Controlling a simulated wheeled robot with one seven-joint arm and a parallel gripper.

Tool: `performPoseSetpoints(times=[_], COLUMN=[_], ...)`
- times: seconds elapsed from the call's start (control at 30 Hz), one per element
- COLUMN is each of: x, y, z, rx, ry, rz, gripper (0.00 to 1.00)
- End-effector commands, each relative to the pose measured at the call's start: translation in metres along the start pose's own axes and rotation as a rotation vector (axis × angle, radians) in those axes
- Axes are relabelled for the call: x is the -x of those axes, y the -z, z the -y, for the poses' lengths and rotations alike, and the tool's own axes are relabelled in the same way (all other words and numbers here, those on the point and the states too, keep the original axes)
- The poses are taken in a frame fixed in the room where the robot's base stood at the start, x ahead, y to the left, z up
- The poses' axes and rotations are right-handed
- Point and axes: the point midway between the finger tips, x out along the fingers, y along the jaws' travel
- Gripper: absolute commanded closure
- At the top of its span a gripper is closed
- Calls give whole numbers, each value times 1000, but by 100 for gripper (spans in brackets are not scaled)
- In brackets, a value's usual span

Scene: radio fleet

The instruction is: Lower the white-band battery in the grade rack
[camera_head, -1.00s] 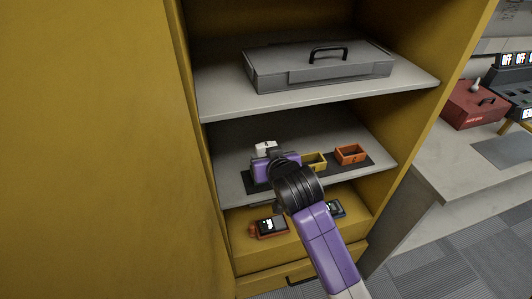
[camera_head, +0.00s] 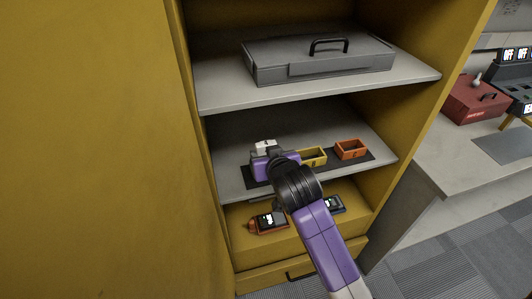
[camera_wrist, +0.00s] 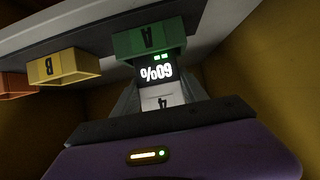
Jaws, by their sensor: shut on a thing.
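My gripper (camera_head: 272,160) is at the left end of the grade rack (camera_head: 325,166) on the middle shelf. It is shut on the white-band battery (camera_wrist: 155,75), whose white band marked 4 (camera_wrist: 160,99) lies between the jaws. The battery's dark face shows a lit 60% readout. In the head view a white part of the battery (camera_head: 264,145) sticks up above my gripper. The green bin A (camera_wrist: 149,41) lines up with the battery's far end in the wrist view. I cannot tell how deep the battery is in it. In the head view my gripper hides this bin.
The yellow bin B (camera_head: 314,156) and an orange bin (camera_head: 350,149) stand to the right on the rack. A grey case (camera_head: 318,62) lies on the shelf above. Two dark devices with lit screens, one at left (camera_head: 269,222), lie below. The yellow cabinet wall (camera_head: 190,130) is close on the left.

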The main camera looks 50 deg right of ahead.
Motion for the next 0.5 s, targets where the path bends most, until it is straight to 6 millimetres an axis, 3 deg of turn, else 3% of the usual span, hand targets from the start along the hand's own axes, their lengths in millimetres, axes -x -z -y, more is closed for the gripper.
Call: performPoseSetpoints(times=[0.5], x=[-5], y=[-8], z=[0], rx=[0], ry=[0], rz=[-1], gripper=[96])
